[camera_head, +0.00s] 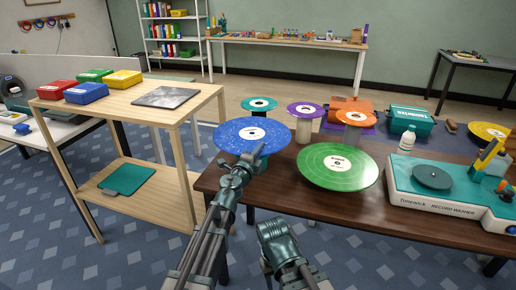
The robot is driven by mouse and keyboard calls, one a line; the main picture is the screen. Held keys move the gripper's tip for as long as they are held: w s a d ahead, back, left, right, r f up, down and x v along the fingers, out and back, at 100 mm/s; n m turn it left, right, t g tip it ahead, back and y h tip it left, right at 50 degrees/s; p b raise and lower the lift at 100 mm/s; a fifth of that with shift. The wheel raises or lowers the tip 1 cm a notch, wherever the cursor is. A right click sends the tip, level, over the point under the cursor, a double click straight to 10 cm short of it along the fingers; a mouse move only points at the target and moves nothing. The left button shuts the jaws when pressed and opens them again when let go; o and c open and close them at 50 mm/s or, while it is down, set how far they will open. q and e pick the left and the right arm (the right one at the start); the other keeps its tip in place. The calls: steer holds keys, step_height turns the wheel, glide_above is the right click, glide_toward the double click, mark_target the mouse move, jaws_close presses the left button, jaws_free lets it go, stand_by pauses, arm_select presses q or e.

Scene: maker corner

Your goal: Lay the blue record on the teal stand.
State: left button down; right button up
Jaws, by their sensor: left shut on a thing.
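The blue record looks apart from the teal top, though the exact gap cannot be told. My right gripper (270,230) is low in front of the table, away from the records; its jaws are not clear.
A purple stand (305,108) and an orange stand (356,117) are to the right. A large green record (342,170) is at the table's near edge. A record washer (440,208) and white bottle (407,141) are further right. A wooden shelf (190,105) is on the left.

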arm_select(q)
steer(key=shift+f+b, duration=2.75)
steer(key=shift+f, duration=0.15)
steer(key=shift+f+b, duration=0.55)
steer(key=shift+b, duration=0.05)
steer(key=c, duration=1.3)
jaws_free()
steer(key=shift+o, duration=0.2)
steer(key=shift+s, duration=0.1)
steer(key=v, duration=1)
steer(key=shift+s+a, duration=0.15)
steer(key=shift+s, duration=0.2)
